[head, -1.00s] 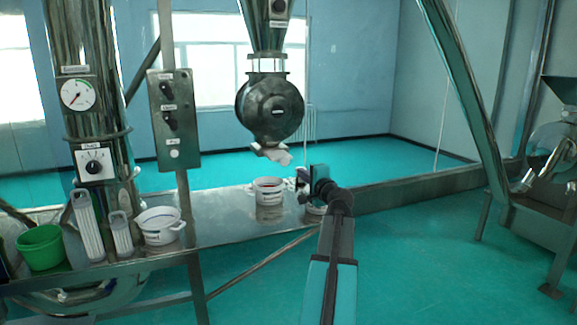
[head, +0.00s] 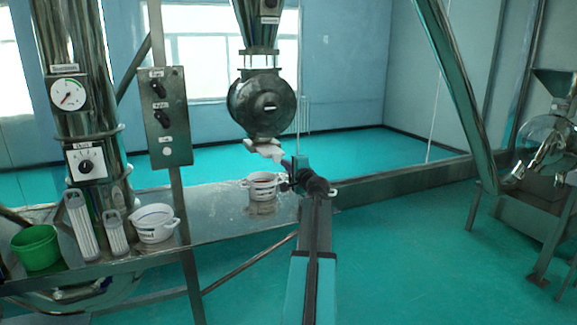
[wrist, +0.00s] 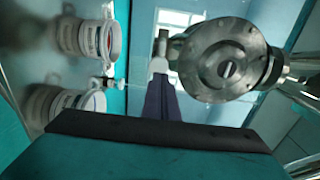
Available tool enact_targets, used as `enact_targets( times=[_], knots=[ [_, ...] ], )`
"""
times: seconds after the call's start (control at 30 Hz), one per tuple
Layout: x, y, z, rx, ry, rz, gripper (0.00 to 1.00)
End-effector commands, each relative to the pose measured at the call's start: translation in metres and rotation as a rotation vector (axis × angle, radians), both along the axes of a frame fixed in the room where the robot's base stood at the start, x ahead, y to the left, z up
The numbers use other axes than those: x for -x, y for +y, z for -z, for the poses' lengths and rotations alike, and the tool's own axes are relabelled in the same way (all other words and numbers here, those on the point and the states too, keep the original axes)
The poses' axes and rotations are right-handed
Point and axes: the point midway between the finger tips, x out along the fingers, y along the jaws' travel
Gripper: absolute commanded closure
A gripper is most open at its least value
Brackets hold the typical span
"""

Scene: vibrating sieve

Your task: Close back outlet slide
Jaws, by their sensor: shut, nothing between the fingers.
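A round dark metal housing (head: 262,104) hangs over the bench, and in the wrist view it (wrist: 222,62) fills the upper right. A pale spout piece (head: 264,149) sticks out under it; its tip (wrist: 158,67) shows in the wrist view just beyond my fingertips. I cannot clearly make out the back outlet slide as a separate part. My gripper (head: 284,165) is just below and right of the spout. In the wrist view my gripper (wrist: 160,82) is shut and empty, its dark fingers together, close to the pale tip. Whether they touch I cannot tell.
A white pot (head: 262,189) stands on the metal bench (head: 220,212) under the housing; a second pot (wrist: 72,104) shows in the wrist view, mostly hidden by my arm in the head view. A switch box (head: 166,116) stands left. A green bucket (head: 36,250) is far left.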

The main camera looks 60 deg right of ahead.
Motion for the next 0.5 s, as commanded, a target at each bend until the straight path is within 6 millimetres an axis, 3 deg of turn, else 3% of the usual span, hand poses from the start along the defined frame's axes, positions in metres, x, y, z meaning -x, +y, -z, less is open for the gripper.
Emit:
enact_targets(
  times=[0.5],
  knots=[
    [-0.041,-0.03,0.0,0.001,0.001,0.0,1.0]
  ],
)
